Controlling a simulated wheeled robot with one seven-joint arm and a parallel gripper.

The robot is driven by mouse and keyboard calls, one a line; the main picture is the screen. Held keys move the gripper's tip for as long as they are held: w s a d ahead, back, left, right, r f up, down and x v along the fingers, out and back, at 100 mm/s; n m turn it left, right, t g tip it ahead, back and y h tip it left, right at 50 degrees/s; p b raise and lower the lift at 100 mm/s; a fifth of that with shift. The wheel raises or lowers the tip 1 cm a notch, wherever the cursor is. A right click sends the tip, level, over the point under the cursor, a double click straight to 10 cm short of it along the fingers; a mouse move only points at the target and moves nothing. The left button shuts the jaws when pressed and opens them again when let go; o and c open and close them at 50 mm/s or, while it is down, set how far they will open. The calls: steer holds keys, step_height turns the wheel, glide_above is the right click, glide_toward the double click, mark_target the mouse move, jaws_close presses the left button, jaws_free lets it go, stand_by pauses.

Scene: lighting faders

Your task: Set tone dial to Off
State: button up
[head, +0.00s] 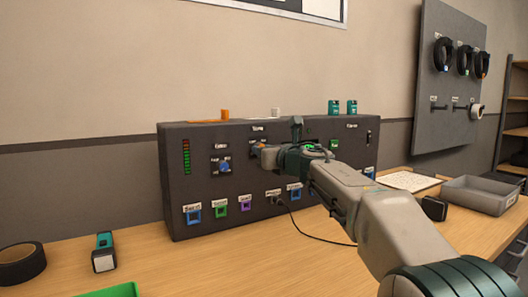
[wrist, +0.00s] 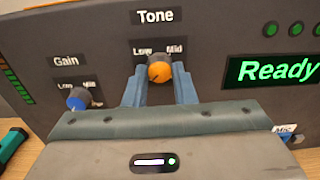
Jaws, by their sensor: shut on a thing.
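The tone dial is an orange-capped knob (wrist: 160,72) under the "Tone" label (wrist: 155,16) in the wrist view. "Low" and "Mid" marks show above it; any other marks are hidden behind my gripper. A dark pointer line on the cap points to the lower left. My gripper (wrist: 160,88) has its two blue fingers on either side of the dial, shut on it. In the head view my gripper (head: 262,152) is against the panel's front, and the dial is mostly hidden by it.
The dark panel box (head: 215,137) stands on the wooden table (head: 150,262). A blue gain dial (wrist: 78,98) is to the left. A green "Ready" display (wrist: 277,70) is to the right. Coloured sockets and a black cable (head: 310,232) lie below. A grey tray (head: 480,194) stands right.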

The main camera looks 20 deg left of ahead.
steer(key=o, duration=1)
steer(key=shift+d, duration=0.1)
steer(key=b+v, duration=0.1)
steer(key=v, duration=1.2)
steer(key=shift+s+d, duration=0.2)
steer(key=shift+s, duration=0.05)
